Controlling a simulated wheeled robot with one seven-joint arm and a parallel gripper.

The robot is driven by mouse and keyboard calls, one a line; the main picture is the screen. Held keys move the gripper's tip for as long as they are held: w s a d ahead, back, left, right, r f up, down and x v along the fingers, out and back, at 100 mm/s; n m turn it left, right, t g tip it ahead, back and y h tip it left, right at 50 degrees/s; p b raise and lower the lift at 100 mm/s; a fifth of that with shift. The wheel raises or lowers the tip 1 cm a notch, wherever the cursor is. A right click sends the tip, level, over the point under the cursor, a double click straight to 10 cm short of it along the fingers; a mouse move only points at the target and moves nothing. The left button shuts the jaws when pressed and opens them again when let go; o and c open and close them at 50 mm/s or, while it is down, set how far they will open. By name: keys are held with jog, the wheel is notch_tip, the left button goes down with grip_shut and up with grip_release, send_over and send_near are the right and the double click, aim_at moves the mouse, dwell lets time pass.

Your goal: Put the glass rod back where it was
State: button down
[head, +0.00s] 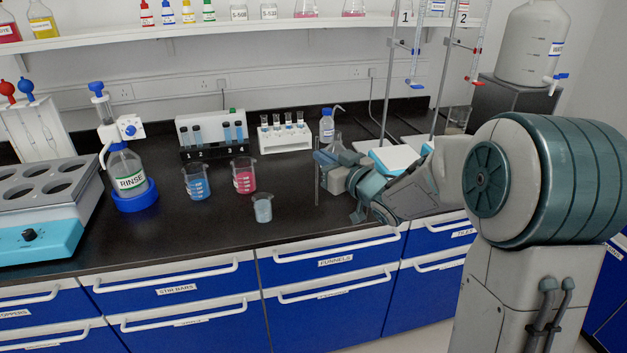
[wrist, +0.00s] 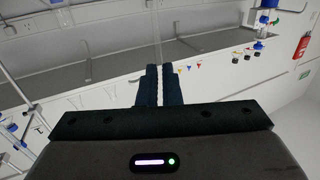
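My gripper (head: 325,160) is at the middle of the bench in the head view, above the black top. It is shut on a thin glass rod (head: 317,187), which hangs upright below the fingertips. In the wrist view the two dark fingers (wrist: 159,86) are close together, with the pale rod (wrist: 158,54) between them. The rod is to the right of a small beaker of pale liquid (head: 263,210), apart from it. A beaker of blue liquid (head: 197,185) and a beaker of pink liquid (head: 244,178) stand further left.
A conical flask (head: 336,143) and a small wash bottle (head: 327,125) stand behind my gripper. Test tube racks (head: 285,139) are at the back. Burette stands and white bases (head: 395,158) are to the right. The front middle bench is clear.

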aim_at(317, 173)
jog(key=shift+w+a+f, duration=0.1)
jog(key=shift+a+f, duration=0.3)
jog(key=shift+f, duration=0.5)
jog(key=shift+s+a+f, duration=0.1)
jog(key=shift+a+f, duration=0.25)
jog(key=shift+f, duration=0.5)
jog(key=shift+w+a+f, duration=0.1)
jog(key=shift+a+f, duration=0.3)
jog(key=shift+f, duration=0.5)
jog(key=shift+f, duration=0.2)
jog(key=c, duration=1.6)
grip_release()
jog(key=shift+r, duration=0.1)
